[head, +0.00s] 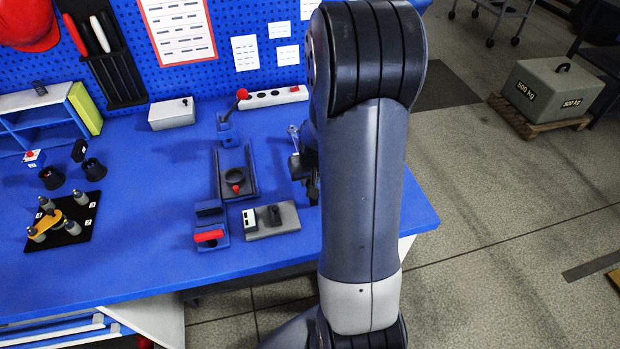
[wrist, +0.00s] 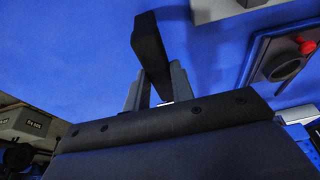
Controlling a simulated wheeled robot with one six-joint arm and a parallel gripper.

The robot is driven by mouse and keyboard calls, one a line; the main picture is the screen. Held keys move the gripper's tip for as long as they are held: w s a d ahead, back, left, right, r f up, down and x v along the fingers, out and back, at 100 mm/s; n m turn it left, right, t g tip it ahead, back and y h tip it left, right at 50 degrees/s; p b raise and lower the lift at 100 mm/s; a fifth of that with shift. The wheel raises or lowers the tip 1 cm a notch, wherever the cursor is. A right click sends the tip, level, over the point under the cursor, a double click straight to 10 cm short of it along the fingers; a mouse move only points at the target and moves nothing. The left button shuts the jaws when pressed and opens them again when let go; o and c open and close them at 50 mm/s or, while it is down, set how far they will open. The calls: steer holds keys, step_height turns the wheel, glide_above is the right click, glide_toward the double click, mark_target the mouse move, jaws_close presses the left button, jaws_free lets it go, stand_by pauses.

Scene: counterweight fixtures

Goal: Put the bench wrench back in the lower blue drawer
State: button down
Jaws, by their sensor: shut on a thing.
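My gripper (head: 306,168) is over the right part of the blue bench, partly hidden behind my own arm in the head view. A small silvery piece, which looks like an end of the bench wrench (head: 293,134), shows beside it. In the wrist view, the grey fingers (wrist: 152,92) are shut on a long dark bar (wrist: 150,45), apparently the wrench's handle. The wrench's full outline is hidden. Blue drawer fronts with pale edges (head: 60,328) show under the bench at lower left. I cannot tell how far the lower one is open.
A blue fixture with a dark ring and red knob (head: 236,180) stands left of my gripper, with a grey block (head: 271,219) in front. A grey box (head: 172,114) and power strip (head: 272,97) are at the back. The left bench holds a peg board (head: 62,222).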

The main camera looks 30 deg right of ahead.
steer(key=shift+f, duration=0.4)
steer(key=c, duration=1.2)
jaws_free()
